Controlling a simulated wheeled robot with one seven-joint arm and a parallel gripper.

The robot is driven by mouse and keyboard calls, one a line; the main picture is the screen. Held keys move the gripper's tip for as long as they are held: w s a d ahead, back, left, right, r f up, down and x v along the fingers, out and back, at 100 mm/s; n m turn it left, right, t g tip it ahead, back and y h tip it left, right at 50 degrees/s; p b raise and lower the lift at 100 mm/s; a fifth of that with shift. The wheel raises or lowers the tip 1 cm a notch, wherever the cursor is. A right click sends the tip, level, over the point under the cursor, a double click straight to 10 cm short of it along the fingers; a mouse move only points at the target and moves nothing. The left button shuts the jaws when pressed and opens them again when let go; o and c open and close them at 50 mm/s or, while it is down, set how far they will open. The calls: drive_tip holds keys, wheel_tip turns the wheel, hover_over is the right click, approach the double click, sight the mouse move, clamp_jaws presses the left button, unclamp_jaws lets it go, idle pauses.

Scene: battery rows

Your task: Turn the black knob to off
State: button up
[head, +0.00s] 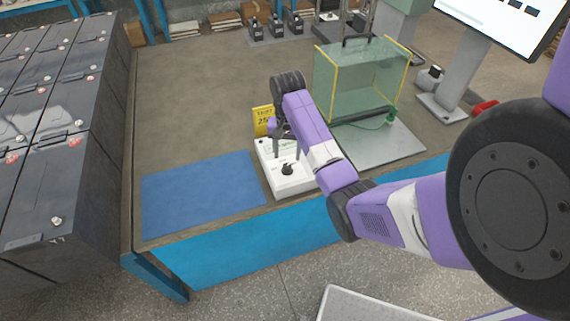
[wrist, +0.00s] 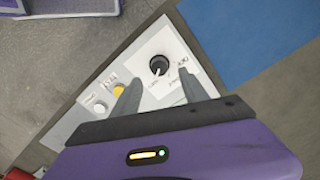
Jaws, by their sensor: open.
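The white control box (head: 275,184) stands near the front edge of the bench and also shows in the wrist view (wrist: 160,38). The black knob (head: 287,169) sits on its top face. In the wrist view the black knob (wrist: 159,65) has a white pointer mark toward its lower side, with small labels around it that I cannot read surely. My gripper (head: 283,153) is over the box, pointing down. In the wrist view my gripper (wrist: 160,77) is open, its two fingers apart near the knob, with nothing between them.
A yellow button (wrist: 118,89) and a white button (wrist: 98,107) are beside the knob. A yellow sign (head: 263,121) stands behind the box. A blue mat (head: 205,195) lies left, a clear glass case (head: 345,85) stands right. Large dark batteries (head: 60,130) line the left.

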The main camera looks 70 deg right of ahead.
sight(287, 165)
drive_tip(key=shift+f, duration=3)
clamp_jaws()
